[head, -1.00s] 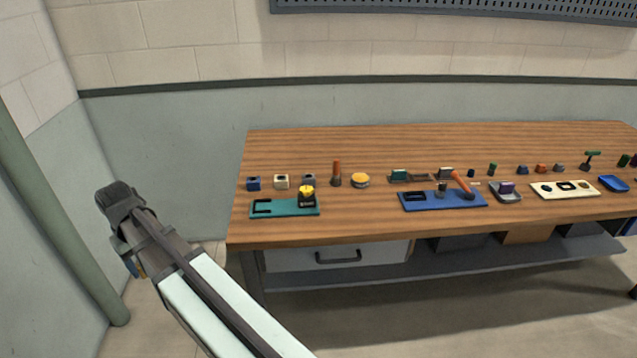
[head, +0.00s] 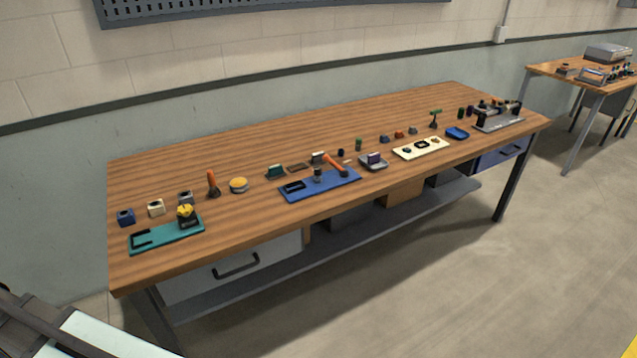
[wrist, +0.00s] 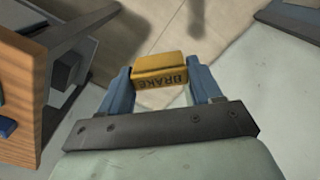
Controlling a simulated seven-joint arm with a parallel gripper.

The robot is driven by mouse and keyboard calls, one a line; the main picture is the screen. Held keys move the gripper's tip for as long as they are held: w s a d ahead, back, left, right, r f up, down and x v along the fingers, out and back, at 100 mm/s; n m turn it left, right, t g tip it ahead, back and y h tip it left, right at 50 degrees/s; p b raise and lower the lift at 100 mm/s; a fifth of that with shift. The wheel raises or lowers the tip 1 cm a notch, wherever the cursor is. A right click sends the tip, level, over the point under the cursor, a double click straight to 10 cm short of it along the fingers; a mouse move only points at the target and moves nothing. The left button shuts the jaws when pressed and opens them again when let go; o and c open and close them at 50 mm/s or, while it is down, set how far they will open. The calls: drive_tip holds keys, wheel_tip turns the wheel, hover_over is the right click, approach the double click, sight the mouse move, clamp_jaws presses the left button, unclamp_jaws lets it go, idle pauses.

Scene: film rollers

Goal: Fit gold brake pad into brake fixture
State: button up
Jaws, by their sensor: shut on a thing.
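In the wrist view, my gripper (wrist: 161,82) is shut on the gold brake pad (wrist: 158,65), a small yellow-gold block marked BRAKE, held between two blue fingers over the floor. The gripper is out of the head view, where only part of my arm shows at the lower left. I cannot tell which holder is the brake fixture. A teal plate with a slot (head: 152,242), a blue plate with a slot (head: 318,189), a cream plate with dark recesses (head: 408,154) and a grey-based fixture (head: 507,122) stand along the long wooden bench (head: 240,150).
A second table (head: 575,78) with grey equipment is at the far right. A drawer (head: 235,265) is under the bench. The floor in front is clear.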

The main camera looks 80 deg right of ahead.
idle(0.4)
drive_tip(key=w+d+r+m, duration=0.3)
drive_tip(key=d+r+m, duration=0.15)
drive_tip(key=r, duration=0.55)
drive_tip(key=s+d+r+m, duration=0.1)
drive_tip(key=d+r+m, duration=0.1)
drive_tip(key=d, duration=0.9)
drive_tip(key=s+d+f+m, duration=0.15)
drive_tip(key=s+d, duration=0.35)
drive_tip(key=d, duration=0.7)
drive_tip(key=s+d+m, duration=0.3)
drive_tip(key=s+d, duration=0.1)
drive_tip(key=d, duration=0.9)
drive_tip(key=s+d+f+n, duration=0.1)
drive_tip(key=s+d+f, duration=0.1)
drive_tip(key=s+d, duration=1.3)
drive_tip(key=s+d+f+n, duration=0.1)
drive_tip(key=s+d+f, duration=0.1)
drive_tip(key=s+d, duration=1.3)
drive_tip(key=shift+d+f, duration=0.4)
drive_tip(key=shift+d, duration=2.5)
